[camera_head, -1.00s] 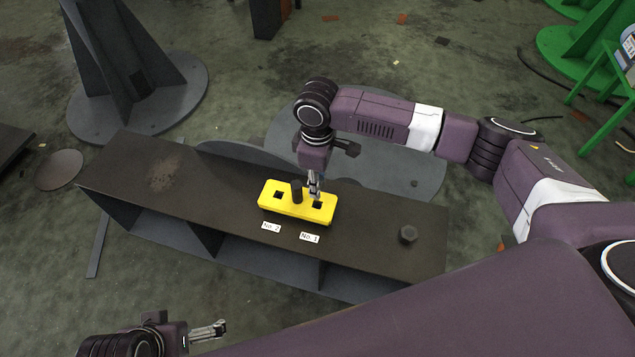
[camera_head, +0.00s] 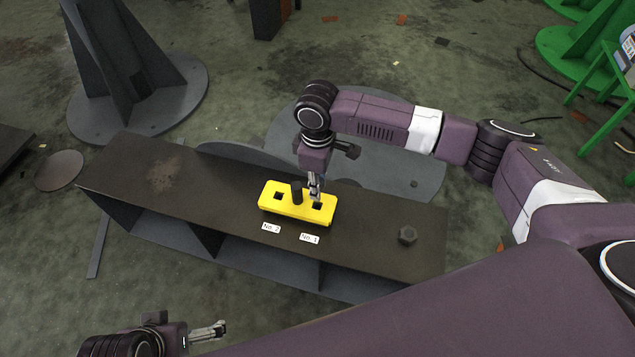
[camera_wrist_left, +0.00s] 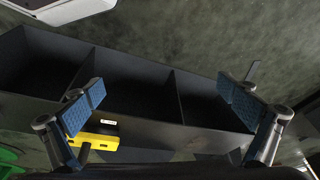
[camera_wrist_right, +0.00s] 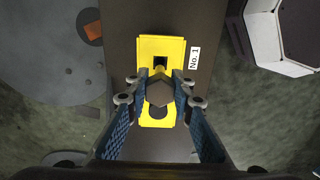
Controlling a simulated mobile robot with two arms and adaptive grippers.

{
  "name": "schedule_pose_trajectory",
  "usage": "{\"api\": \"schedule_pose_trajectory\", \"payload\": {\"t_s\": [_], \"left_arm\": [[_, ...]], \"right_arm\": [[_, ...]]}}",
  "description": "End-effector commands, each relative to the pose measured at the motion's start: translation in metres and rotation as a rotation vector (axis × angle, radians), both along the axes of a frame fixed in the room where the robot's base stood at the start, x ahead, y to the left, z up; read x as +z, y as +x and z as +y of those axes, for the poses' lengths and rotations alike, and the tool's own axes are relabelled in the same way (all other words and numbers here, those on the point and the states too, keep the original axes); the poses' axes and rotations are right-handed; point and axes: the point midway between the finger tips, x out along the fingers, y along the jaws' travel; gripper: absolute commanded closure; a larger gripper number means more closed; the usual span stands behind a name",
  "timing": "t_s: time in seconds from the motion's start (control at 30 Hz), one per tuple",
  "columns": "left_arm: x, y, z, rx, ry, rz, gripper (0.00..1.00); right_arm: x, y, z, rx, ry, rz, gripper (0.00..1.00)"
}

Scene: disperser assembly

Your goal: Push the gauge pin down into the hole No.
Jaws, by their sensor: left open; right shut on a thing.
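A yellow block (camera_head: 268,206) lies on the dark bench, with square holes near its two ends. White labels No. 2 (camera_head: 271,227) and No. 1 (camera_head: 310,238) lie in front of it. A dark round post (camera_head: 297,191) stands upright between the holes. My right gripper (camera_head: 315,195) points down beside the post, close to hole No. 1 (camera_head: 317,206). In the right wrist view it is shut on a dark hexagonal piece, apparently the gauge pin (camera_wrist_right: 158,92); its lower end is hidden. My left gripper (camera_head: 222,328) is open and empty, in front of the bench.
The bench top (camera_head: 215,195) is otherwise clear, except for a dark hex nut (camera_head: 408,234) toward its right end. A dark finned stand (camera_head: 130,60) is behind left. Green stands (camera_head: 570,45) are at the far right.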

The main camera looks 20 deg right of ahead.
Motion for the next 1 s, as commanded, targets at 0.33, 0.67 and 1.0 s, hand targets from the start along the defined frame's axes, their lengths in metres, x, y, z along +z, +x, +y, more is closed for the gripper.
{"api": "schedule_pose_trajectory", "payload": {"t_s": [0.33,0.67,1.0], "left_arm": [[-0.01,0.003,0.0,-0.001,0.001,0.012,0.0],[-0.008,0.009,-0.002,0.0,-0.002,-0.001,0.0],[-0.007,0.01,-0.003,0.0,-0.005,-0.004,0.0]], "right_arm": [[0.002,0.0,0.0,-0.001,0.003,0.001,1.0],[0.001,0.0,0.0,-0.001,0.003,0.001,1.0],[0.001,0.0,-0.001,-0.001,0.002,0.001,1.0]]}}
